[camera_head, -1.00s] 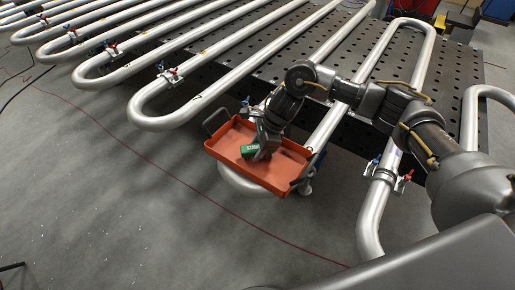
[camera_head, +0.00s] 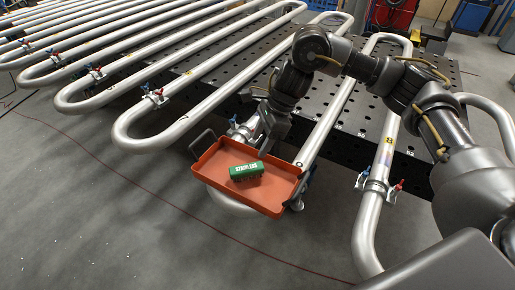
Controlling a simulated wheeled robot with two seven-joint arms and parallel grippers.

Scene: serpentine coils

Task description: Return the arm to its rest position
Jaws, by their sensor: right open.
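My right arm comes in from the right side of the head view and bends over the pipe coils. My right gripper (camera_head: 262,127) is open and empty, above the far left edge of an orange tray (camera_head: 215,180). A green box (camera_head: 246,171) with white lettering lies in the tray, apart from the gripper. My left gripper is not in view.
Silver serpentine pipes (camera_head: 215,95) with red and blue valve clamps run across a dark perforated table (camera_head: 340,125). A pipe bend (camera_head: 366,235) stands right of the tray. Grey floor (camera_head: 110,215) with a thin red cable is open at the left.

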